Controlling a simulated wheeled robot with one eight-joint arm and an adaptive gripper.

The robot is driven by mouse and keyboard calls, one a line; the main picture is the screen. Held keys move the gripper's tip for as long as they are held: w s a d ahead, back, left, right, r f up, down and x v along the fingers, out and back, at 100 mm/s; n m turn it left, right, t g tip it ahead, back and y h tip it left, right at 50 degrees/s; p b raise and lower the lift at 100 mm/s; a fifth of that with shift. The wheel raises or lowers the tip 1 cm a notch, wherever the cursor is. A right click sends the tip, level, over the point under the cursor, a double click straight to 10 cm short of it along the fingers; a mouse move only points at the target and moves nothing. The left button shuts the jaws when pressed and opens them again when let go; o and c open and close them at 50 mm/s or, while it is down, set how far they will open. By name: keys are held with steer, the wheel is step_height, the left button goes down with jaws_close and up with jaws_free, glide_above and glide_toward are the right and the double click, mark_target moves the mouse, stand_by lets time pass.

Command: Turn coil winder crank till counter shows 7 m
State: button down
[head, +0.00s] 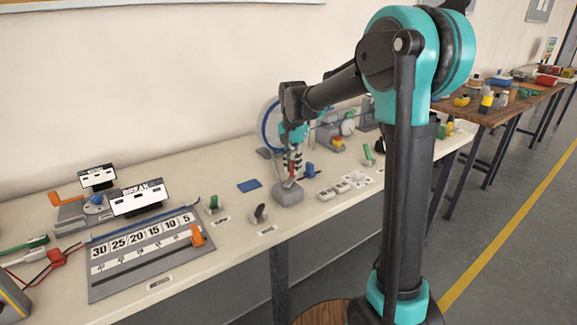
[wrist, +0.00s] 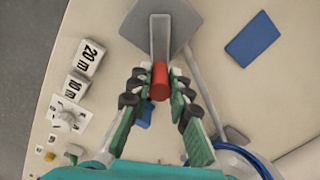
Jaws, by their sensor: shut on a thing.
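My gripper (wrist: 158,92) is shut on the red crank handle (wrist: 160,80), with a finger on each side of it. A grey crank arm (wrist: 160,38) runs from the handle over a grey base (wrist: 190,22). In the head view my gripper (head: 293,162) points down above the grey base (head: 288,194), and little of the red handle shows. A blue ring (head: 265,130), probably the coil reel, stands behind the gripper; its rim (wrist: 243,152) is partly in the wrist view. A round white dial (head: 347,127) stands to the right, but I cannot read it or tell whether it is the counter.
White blocks marked 20 m (wrist: 90,56) and 10 m (wrist: 76,86) lie beside the base. A blue pad (wrist: 252,38) lies on the other side.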

steer(key=shift+s+d+m, duration=0.2)
steer(key=shift+d+m, duration=0.15)
steer(key=shift+m, duration=0.5)
steer(key=shift+s+d+m, duration=0.2)
steer(key=shift+d+m, duration=0.15)
steer(key=shift+m, duration=0.5)
steer(key=c, duration=1.4)
jaws_free()
step_height(320, 180, up, 12)
